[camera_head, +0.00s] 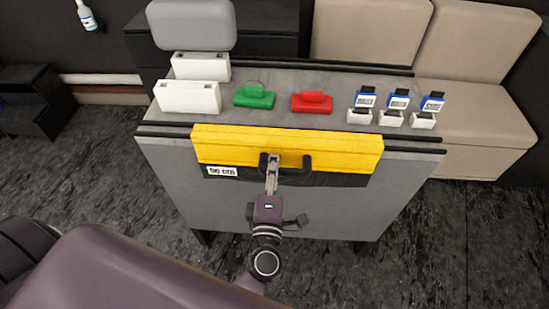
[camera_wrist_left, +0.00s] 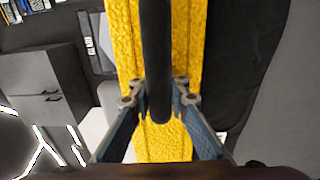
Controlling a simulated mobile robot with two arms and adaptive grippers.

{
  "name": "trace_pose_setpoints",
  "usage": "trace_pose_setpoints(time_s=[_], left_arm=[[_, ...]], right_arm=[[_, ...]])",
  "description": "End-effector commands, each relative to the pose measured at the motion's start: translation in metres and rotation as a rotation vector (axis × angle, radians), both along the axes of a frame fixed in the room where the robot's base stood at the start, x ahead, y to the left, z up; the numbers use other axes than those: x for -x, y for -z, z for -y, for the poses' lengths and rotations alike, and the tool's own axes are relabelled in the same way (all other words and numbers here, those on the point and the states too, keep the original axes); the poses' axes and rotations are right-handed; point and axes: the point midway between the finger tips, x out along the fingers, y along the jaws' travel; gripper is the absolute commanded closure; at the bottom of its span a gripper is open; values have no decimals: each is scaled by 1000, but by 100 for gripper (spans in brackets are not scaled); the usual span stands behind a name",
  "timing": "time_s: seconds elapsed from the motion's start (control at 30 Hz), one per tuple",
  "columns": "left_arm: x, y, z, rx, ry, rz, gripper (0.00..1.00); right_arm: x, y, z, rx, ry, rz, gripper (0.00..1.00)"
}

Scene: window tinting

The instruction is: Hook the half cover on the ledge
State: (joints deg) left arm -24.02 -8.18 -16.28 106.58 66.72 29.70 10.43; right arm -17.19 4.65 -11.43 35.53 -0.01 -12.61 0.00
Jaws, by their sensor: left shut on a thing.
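The half cover (camera_head: 330,145) is a long yellow padded piece with a dark lower part and a black handle (camera_head: 306,172). It lies along the front edge of the grey table, in front of the dark ledge (camera_head: 415,148). Whether it hangs on the ledge or is only held against it cannot be told. My left gripper (camera_head: 272,160) is shut on the black handle at its middle. In the left wrist view the handle (camera_wrist_left: 156,60) runs between the fingers (camera_wrist_left: 158,105), with the yellow cover (camera_wrist_left: 185,140) behind it. My right gripper is not in view.
On the table top (camera_head: 290,80) are a green block (camera_head: 255,97), a red block (camera_head: 312,102), white boxes (camera_head: 188,97) and several small blue-and-white items (camera_head: 398,100). Beige seats (camera_head: 470,100) stand behind at the right. The floor in front is clear.

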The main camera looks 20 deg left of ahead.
Motion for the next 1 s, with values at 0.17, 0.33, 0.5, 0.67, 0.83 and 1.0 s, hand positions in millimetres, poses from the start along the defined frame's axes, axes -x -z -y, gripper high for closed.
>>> trace_pose_setpoints(time_s=[0.17,0.33,0.5,0.67,0.83,1.0], left_arm=[[11,0,4,3,3,0,100],[21,1,7,1,2,-2,100],[31,1,10,1,4,-2,100],[40,1,12,2,2,-2,100],[50,2,16,1,4,-3,100],[58,1,17,3,2,-2,100]], right_arm=[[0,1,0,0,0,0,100],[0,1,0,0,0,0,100],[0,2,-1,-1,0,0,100],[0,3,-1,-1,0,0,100],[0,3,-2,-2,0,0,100],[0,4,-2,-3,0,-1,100]])
